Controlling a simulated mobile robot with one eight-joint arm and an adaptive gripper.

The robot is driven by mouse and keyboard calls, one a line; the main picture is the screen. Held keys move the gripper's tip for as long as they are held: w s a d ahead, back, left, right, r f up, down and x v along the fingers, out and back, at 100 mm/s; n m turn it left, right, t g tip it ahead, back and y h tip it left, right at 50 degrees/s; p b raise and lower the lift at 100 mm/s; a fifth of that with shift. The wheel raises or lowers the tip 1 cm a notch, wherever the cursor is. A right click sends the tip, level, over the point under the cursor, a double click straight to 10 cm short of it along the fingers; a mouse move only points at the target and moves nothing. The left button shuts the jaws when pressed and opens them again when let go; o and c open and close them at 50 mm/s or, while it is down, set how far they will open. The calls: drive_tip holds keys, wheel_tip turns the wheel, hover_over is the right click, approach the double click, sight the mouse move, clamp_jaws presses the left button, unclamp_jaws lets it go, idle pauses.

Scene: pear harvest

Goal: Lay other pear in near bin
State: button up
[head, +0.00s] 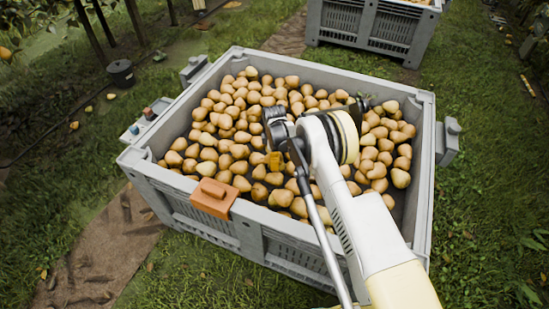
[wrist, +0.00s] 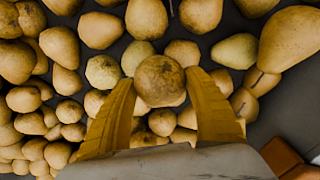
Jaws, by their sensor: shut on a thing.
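The near bin (head: 165,184) is a grey slatted crate holding many yellow-brown pears (head: 225,125). My gripper (head: 274,161) is over the bin, low above the pears, with my arm reaching in across its front right side. In the wrist view, the two yellow fingers of my gripper (wrist: 160,84) are closed on both sides of a round brownish pear (wrist: 159,74). Other pears lie below and around it, with dark bin floor showing between some of them. In the head view the held pear cannot be made out, and my arm hides part of the pile.
An orange block (head: 212,197) sits on the bin's front rim; it also shows in the wrist view (wrist: 285,159). A second grey bin (head: 375,28) stands behind. A black bucket (head: 120,73) stands on the grass at left. Open grass lies to the right.

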drive_tip(key=shift+f, duration=0.25)
idle(0.5)
drive_tip(key=o, duration=1.4)
drive_tip(key=shift+c, duration=0.2)
